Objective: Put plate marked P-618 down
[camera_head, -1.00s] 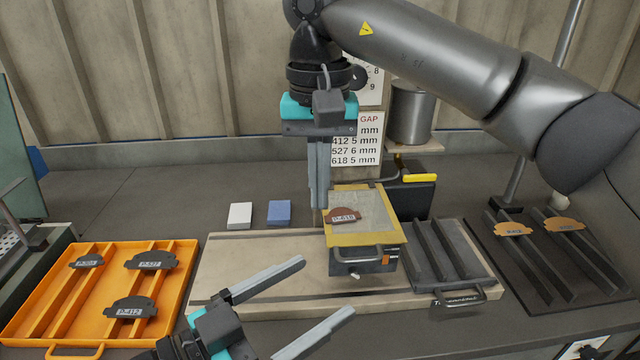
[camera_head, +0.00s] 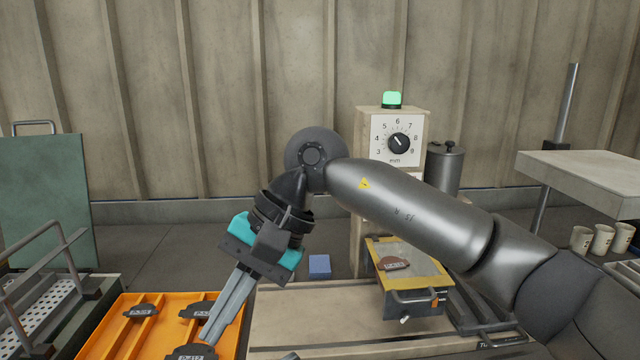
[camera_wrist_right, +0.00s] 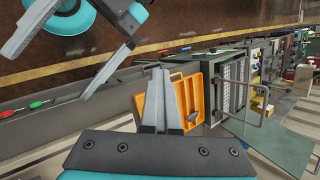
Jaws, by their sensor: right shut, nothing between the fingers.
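The brown plate marked P-618 (camera_head: 393,263) lies flat on the yellow-edged grey top of a dark box (camera_head: 410,300) in the head view. No gripper touches it. My right gripper (camera_head: 210,338) is to its left, shut and empty, with its fingers slanting down over the orange tray. Its fingers also show in the right wrist view (camera_wrist_right: 158,75). My left gripper (camera_wrist_right: 50,72) is open and empty at the top left of the right wrist view; only a tip of it shows at the bottom edge of the head view.
The orange tray (camera_head: 112,335) holds several dark plates. A blue block (camera_head: 319,266) stands behind the pale board (camera_head: 300,315). A dial box (camera_head: 397,140) with a green lamp stands behind.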

